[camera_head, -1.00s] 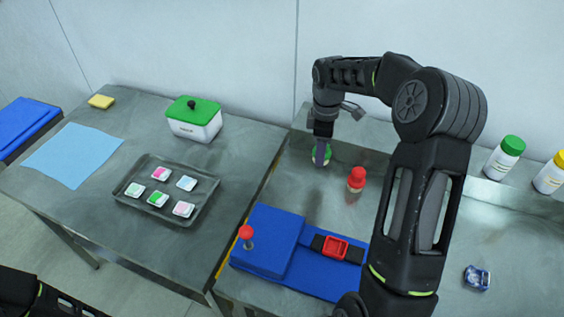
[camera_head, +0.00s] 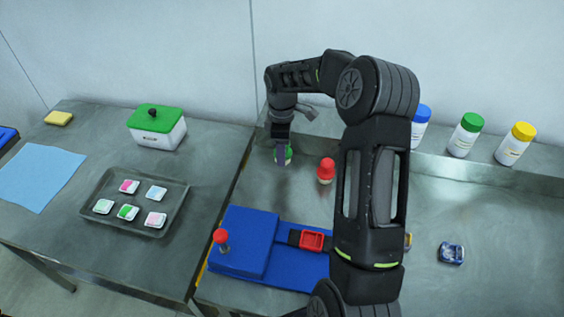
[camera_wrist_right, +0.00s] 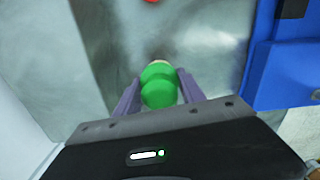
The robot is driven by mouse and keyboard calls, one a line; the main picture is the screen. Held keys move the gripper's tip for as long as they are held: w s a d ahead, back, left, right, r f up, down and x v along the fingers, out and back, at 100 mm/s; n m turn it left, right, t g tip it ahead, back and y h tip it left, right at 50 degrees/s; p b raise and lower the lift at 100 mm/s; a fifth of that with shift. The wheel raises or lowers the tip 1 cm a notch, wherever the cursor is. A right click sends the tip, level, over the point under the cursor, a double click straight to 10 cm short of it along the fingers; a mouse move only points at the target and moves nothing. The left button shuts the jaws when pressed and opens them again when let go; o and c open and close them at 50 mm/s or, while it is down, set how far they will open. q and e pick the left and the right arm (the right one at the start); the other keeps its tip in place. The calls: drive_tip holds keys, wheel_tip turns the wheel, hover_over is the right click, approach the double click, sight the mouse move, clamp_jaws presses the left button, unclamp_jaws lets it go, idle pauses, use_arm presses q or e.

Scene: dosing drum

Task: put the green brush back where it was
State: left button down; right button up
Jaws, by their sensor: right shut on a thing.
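The green brush (camera_head: 286,152) stands at the back left of the right-hand metal table. It also shows in the right wrist view (camera_wrist_right: 159,86) as a green knob with a pale lower part. My right gripper (camera_head: 282,158) reaches down over it and is shut on it, with one finger on each side in the wrist view (camera_wrist_right: 159,95). Whether the brush's lower end touches the table is hard to tell. My left gripper is not in view.
A red brush (camera_head: 326,170) stands just right of the green one. A blue board (camera_head: 243,240) with a red-topped peg (camera_head: 221,238) and a red frame (camera_head: 312,240) lies in front. Bottles (camera_head: 466,135) stand on the back ledge. A tray (camera_head: 168,222) holds several small cases.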

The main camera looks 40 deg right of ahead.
sight(282, 171)
drive_tip(key=shift+f+b, duration=1.15)
drive_tip(key=shift+f, duration=1.35)
drive_tip(key=shift+f, duration=0.2)
drive_tip(key=o, duration=1.3)
drive_tip(key=shift+r, duration=0.15)
drive_tip(key=shift+r, duration=0.3)
wheel_tip(282, 171, up, 4)
drive_tip(key=shift+f+p, duration=0.15)
drive_tip(key=shift+p, duration=1.05)
wheel_tip(282, 171, up, 8)
drive_tip(key=shift+f, duration=0.1)
